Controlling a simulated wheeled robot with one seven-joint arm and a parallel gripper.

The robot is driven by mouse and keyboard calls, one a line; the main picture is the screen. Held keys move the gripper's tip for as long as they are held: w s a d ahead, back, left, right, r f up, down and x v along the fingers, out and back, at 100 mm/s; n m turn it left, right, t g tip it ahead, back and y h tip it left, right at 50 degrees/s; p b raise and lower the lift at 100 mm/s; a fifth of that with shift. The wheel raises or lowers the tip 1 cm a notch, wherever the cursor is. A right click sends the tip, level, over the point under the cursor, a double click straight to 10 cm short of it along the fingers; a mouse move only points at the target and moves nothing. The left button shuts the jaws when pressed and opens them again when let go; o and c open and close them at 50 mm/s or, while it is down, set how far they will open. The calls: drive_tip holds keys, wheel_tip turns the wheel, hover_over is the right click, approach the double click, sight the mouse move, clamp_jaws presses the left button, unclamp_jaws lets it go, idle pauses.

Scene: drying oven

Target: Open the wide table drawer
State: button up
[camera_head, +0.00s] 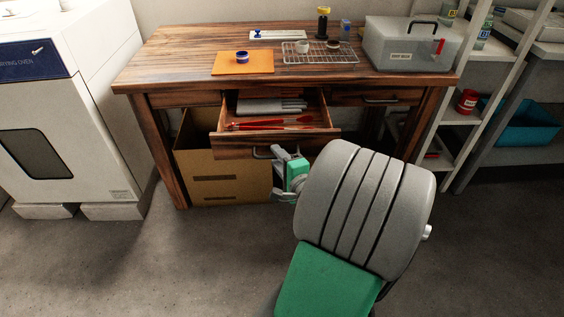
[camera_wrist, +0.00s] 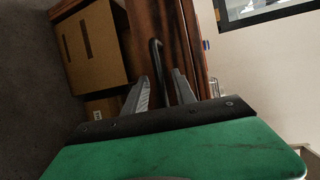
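The wooden table (camera_head: 180,58) has a middle drawer (camera_head: 235,143) that is pulled out well past the front edge. It holds red tongs or similar red tools and grey flat items. Its dark bar handle (camera_head: 262,153) is on the drawer front and also shows in the wrist view (camera_wrist: 156,60). My gripper (camera_head: 280,155) is low in front of the drawer, just right of the handle in the head view. In the wrist view my gripper's fingers (camera_wrist: 160,85) are apart, with the handle bar between them. I cannot tell whether either finger touches it.
A cardboard box (camera_head: 225,180) stands under the table at left. The drying oven (camera_head: 65,120) is at the left and a white shelf rack (camera_head: 480,110) at the right. A grey case (camera_head: 412,48), a wire rack (camera_head: 320,55) and an orange mat (camera_head: 242,66) are on the tabletop. Floor is clear in front.

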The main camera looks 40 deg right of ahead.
drive_tip(key=p+v, duration=0.1)
drive_tip(key=v, duration=0.5)
drive_tip(key=shift+s+r, duration=0.15)
drive_tip(key=shift+s, duration=0.2)
drive_tip(key=shift+a, duration=0.15)
